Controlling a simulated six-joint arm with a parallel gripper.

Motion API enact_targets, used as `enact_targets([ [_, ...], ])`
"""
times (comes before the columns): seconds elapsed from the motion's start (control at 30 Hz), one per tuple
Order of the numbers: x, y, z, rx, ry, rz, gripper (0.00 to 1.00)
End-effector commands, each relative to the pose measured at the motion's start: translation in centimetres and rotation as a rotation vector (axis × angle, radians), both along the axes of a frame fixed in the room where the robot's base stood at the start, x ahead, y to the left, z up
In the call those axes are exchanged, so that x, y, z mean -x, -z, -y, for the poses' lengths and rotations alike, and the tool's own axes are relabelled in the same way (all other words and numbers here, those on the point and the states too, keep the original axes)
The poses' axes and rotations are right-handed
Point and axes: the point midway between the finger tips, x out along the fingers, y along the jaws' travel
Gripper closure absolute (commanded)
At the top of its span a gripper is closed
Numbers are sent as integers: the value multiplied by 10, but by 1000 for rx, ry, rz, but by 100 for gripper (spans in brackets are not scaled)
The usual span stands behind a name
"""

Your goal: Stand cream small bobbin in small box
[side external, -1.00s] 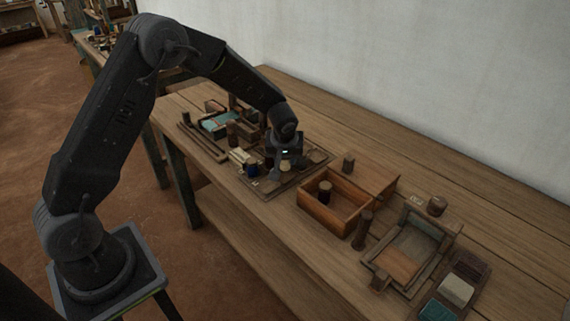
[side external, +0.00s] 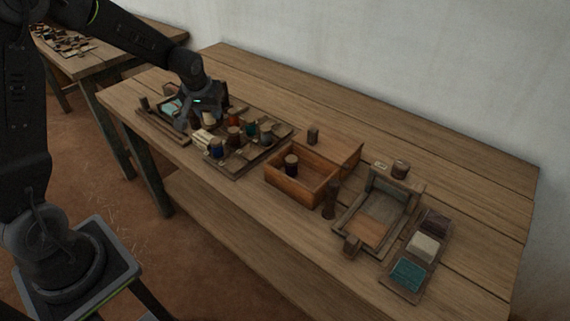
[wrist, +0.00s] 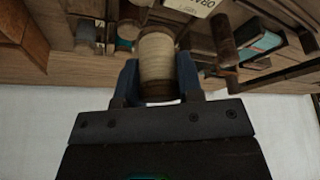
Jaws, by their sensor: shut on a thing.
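My gripper (wrist: 157,78) is shut on the cream small bobbin (wrist: 157,62) in the wrist view. The bobbin is wound with pale thread, with one blue finger on each side. In the side view my gripper (side external: 204,112) is over the left end of the bobbin tray, and the bobbin is partly hidden there. The small box (side external: 318,189) is an open wooden box to the right of the tray, apart from my gripper. A dark bobbin with a brown top (side external: 291,166) stands inside it, towards the left.
The bobbin tray (side external: 237,170) holds several bobbins. A small wooden frame (side external: 344,226) and a tray of coloured blocks (side external: 394,288) lie right of the box. A dark upright peg (side external: 329,200) stands by the box's right corner. The back of the table is mostly clear.

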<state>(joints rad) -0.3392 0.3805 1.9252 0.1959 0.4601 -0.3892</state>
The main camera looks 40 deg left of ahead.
Motion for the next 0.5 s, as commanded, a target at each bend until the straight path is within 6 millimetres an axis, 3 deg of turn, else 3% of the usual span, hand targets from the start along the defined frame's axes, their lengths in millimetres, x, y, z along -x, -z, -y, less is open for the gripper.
enact_targets([
  [0.5,-16,6,51,2,614,1,88],
])
